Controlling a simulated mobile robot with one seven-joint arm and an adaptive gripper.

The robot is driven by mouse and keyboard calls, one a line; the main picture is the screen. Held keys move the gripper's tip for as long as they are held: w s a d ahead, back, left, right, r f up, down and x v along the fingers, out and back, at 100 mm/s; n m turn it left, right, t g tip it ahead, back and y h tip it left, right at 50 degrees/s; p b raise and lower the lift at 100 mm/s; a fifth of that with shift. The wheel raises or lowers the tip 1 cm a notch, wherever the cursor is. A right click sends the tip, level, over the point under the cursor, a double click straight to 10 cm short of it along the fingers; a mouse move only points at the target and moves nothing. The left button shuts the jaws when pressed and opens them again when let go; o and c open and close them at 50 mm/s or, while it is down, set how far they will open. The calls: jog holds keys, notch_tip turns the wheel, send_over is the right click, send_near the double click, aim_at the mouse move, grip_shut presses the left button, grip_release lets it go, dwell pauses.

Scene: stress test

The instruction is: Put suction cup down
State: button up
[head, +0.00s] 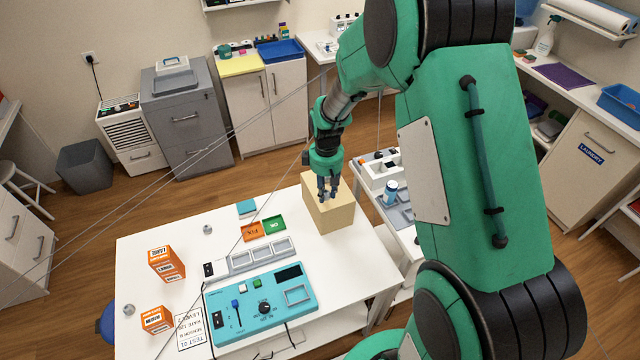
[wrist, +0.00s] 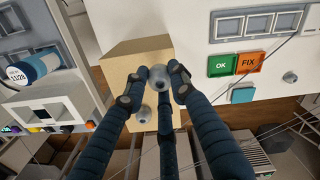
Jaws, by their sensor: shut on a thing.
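My gripper (head: 327,192) is over the beige box (head: 330,212) at the table's back right corner. In the wrist view its dark fingers (wrist: 160,86) are shut around a small grey rounded suction cup (wrist: 158,74), with the box (wrist: 128,62) behind it. A second small grey round piece (wrist: 141,116) shows just below, between the fingers; I cannot tell whether it is joined to the held one. Whether the held cup touches the box is unclear. Another grey cup (head: 208,229) stands on the white table, and one more (head: 129,309) is near its left edge.
The white table (head: 140,260) also holds a teal control panel (head: 260,303), a grey tray strip (head: 258,258), orange FIX (head: 252,231) and green OK (head: 274,225) tiles, and orange boxes (head: 166,264). A side bench with a blue-white bottle (head: 390,193) stands right of the box.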

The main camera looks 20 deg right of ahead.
jog(key=w, duration=0.5)
jog(key=w+d, duration=0.1)
jog(key=w, duration=0.1)
jog(key=shift+w+f, duration=0.2)
jog(key=shift+f, duration=0.15)
jog(key=shift+f, duration=1.75)
jog(key=shift+f, duration=0.1)
jog(key=o, duration=0.8)
notch_tip(320, 180, up, 12)
jog(key=shift+r, duration=0.15)
